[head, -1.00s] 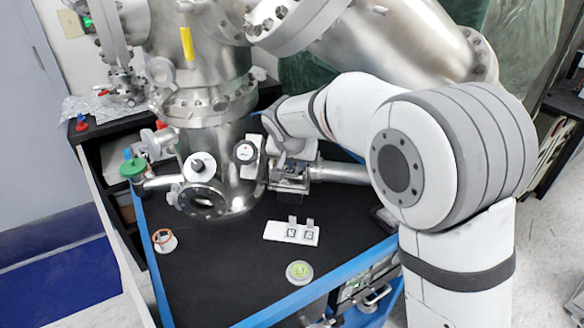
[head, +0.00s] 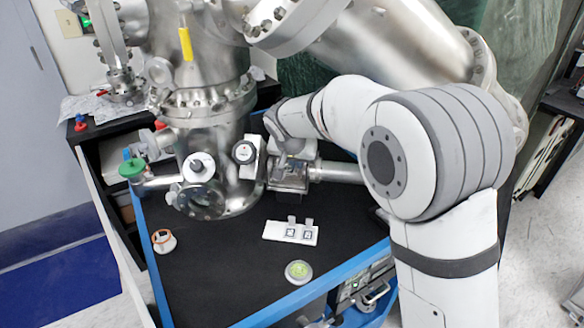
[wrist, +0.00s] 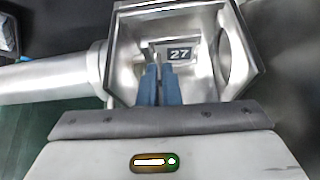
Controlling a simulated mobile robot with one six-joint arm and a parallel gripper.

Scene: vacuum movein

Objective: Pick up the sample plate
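The sample plate (wrist: 180,54), a small dark plate marked 27, sits inside an open-topped metal chamber (wrist: 122,48) in the wrist view. In the head view the chamber (head: 290,182) is on the right side of the steel column, partly hidden by my wrist. My gripper (wrist: 159,48) points down into the chamber, its two blue fingers close together with a narrow gap. The fingertips are just left of the 27 marking. Nothing is clearly visible between them, and I cannot tell whether they touch the plate.
A white holder (head: 275,230) with two tagged pieces lies on the black bench (head: 225,260). A round disc with a green centre (head: 299,271) and an orange-ringed piece (head: 163,241) are also there. The steel column (head: 212,130) and side tube (head: 338,172) stand close to my arm.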

